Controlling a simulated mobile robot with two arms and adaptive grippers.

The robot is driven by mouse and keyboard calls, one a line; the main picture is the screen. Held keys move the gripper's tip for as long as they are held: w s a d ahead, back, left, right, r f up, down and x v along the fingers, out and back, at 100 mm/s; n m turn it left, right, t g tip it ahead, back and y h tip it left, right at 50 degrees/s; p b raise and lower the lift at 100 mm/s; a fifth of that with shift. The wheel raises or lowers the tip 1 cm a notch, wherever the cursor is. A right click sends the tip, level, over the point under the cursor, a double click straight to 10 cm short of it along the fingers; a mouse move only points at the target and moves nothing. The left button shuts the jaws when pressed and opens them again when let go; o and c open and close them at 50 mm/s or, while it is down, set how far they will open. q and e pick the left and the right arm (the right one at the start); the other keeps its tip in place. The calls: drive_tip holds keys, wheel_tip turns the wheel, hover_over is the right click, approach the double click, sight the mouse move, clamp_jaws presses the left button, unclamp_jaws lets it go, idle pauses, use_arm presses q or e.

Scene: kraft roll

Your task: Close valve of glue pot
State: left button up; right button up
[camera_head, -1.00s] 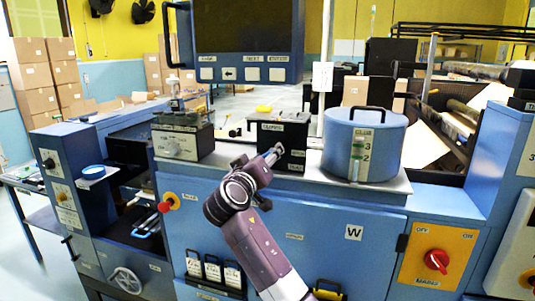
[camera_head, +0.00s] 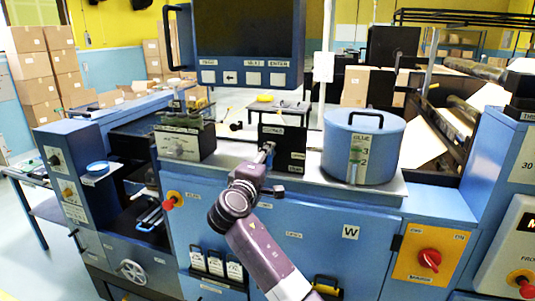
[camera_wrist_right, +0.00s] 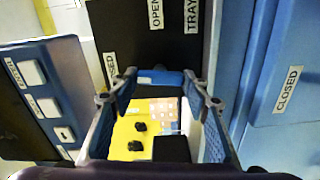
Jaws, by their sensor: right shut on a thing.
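The glue pot (camera_head: 340,152) is a blue drum with a black lid handle and a level scale, upright on the machine top. Left of it stands a black box (camera_head: 284,142) with white labels. In the right wrist view the black box (camera_wrist_right: 135,35) shows OPEN, TRAY and CLOSED labels. My right gripper (camera_head: 267,148) is at the box's front left. In the wrist view my right gripper (camera_wrist_right: 160,88) is shut on a small blue handle (camera_wrist_right: 168,77) beside the box. My left gripper is not in view.
A monitor panel (camera_head: 243,78) with buttons hangs above the worktop. A labelled instrument box (camera_head: 184,142) stands left of my gripper. A red knob (camera_head: 430,257) on a yellow plate is at lower right. The worktop between instrument box and black box is mostly bare.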

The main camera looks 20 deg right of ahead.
drive_tip(key=shift+n+p, duration=0.35)
drive_tip(key=shift+n, duration=0.25)
drive_tip(key=o, duration=1.2)
drive_tip(key=shift+c, duration=0.2)
drive_tip(key=v, duration=1.2)
